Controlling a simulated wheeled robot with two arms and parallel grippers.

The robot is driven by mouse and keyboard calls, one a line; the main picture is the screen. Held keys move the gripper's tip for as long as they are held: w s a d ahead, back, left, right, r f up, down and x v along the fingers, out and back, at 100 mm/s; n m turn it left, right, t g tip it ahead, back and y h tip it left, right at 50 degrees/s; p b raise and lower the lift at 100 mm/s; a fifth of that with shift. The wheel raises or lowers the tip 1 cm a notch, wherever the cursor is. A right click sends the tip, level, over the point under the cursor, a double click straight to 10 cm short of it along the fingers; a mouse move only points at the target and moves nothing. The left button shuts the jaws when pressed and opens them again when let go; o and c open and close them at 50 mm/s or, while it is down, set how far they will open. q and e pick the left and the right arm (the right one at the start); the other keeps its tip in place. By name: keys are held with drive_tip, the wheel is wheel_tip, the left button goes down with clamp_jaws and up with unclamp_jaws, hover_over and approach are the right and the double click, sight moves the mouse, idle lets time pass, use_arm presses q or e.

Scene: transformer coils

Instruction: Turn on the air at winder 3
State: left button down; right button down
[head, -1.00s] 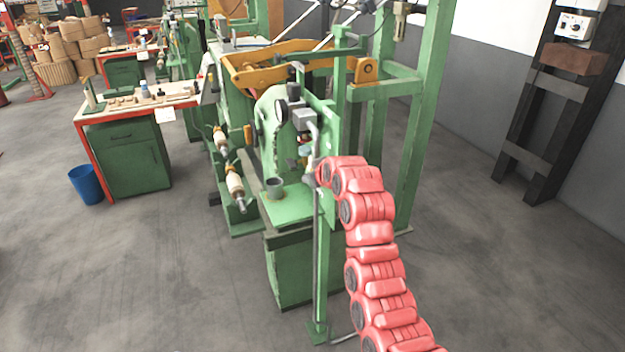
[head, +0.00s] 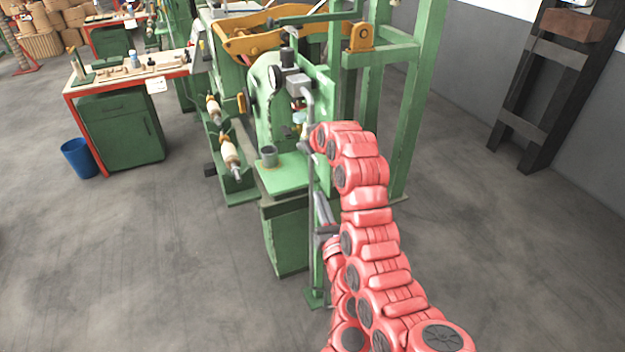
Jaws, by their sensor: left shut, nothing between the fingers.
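The nearest green winding machine (head: 262,110) stands in the middle; no number is readable on it. A round gauge (head: 276,77) and a grey air unit (head: 297,83) sit at its top, with a grey pipe (head: 309,105) running down its front post. My left gripper (head: 321,206) is grey, shut and empty, pointing up beside the lower part of the post. My other red arm reaches higher, its end beside the pipe below the air unit. Its gripper (head: 306,148) is mostly hidden there, so I cannot tell its jaws or whether it touches anything.
A grey cup (head: 268,154) stands on the machine's green shelf (head: 284,176). A green workbench (head: 122,140) and blue bin (head: 80,158) are at the left. A dark rack (head: 545,85) stands by the right wall.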

drive_tip(key=shift+r, duration=0.2)
use_arm(q)
drive_tip(key=r+x, duration=0.2)
drive_tip(key=x, duration=1)
drive_tip(key=shift+s+r, duration=0.2)
drive_tip(key=shift+r, duration=0.15)
